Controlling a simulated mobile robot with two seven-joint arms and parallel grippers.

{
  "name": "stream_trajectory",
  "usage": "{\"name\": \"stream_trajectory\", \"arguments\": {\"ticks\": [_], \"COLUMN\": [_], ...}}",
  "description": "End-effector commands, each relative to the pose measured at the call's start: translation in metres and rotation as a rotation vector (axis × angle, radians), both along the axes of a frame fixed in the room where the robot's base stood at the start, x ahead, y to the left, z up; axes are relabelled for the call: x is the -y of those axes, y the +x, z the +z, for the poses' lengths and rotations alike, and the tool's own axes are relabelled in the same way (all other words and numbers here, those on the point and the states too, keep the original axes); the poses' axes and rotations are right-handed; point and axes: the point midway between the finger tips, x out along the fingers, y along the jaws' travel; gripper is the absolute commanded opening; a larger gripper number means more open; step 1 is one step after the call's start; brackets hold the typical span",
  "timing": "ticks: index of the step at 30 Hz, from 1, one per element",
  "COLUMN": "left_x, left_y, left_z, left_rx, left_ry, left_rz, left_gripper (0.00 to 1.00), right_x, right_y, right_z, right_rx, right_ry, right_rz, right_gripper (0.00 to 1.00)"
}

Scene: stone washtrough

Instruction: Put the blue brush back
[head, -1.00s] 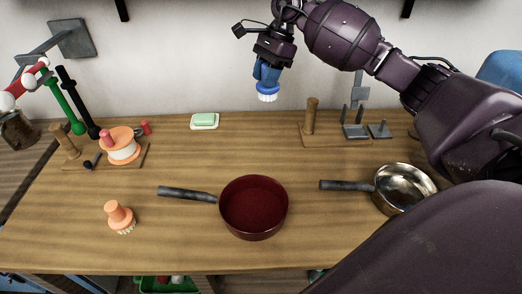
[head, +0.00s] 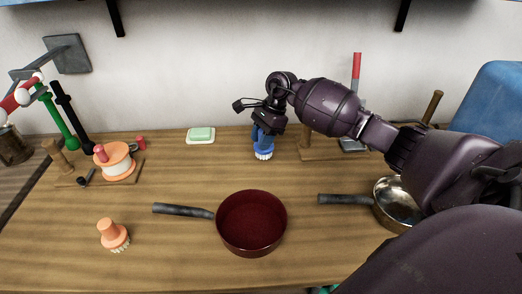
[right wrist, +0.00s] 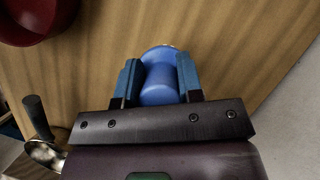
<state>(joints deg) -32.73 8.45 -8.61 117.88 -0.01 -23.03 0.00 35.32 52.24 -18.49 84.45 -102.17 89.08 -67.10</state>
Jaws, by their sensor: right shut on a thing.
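The blue brush (head: 263,150) has white bristles that point down. It is upright near the back of the wooden table, at or just above the surface; I cannot tell if the bristles touch. My right gripper (head: 264,130) is shut on its blue handle from above. In the right wrist view the blue brush (right wrist: 160,80) sits between the two fingers of my right gripper (right wrist: 158,78). My left gripper is not in view.
A green soap on a white dish (head: 201,135) lies left of the blue brush. A dark red pan (head: 251,223) is in front, with a metal pan (head: 398,200) to the right. An orange brush (head: 113,235) stands front left. A wooden stand (head: 310,155) is close on the right.

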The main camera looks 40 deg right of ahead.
Motion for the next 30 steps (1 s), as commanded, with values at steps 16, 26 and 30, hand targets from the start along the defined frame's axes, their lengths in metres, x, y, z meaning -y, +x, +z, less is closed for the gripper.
{"name": "stream_trajectory", "arguments": {"ticks": [16,26,30], "left_x": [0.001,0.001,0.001], "left_y": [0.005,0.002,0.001], "left_z": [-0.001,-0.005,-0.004], "left_rx": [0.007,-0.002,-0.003], "left_ry": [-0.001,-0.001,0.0], "left_rz": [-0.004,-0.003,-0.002], "left_gripper": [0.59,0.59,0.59], "right_x": [0.0,0.0,0.0], "right_y": [0.0,0.0,0.0], "right_z": [-0.046,-0.049,-0.048], "right_rx": [0.001,-0.001,0.0], "right_ry": [-0.001,0.0,0.0], "right_rz": [0.0,0.0,0.001], "right_gripper": [0.1,0.1,0.54]}}
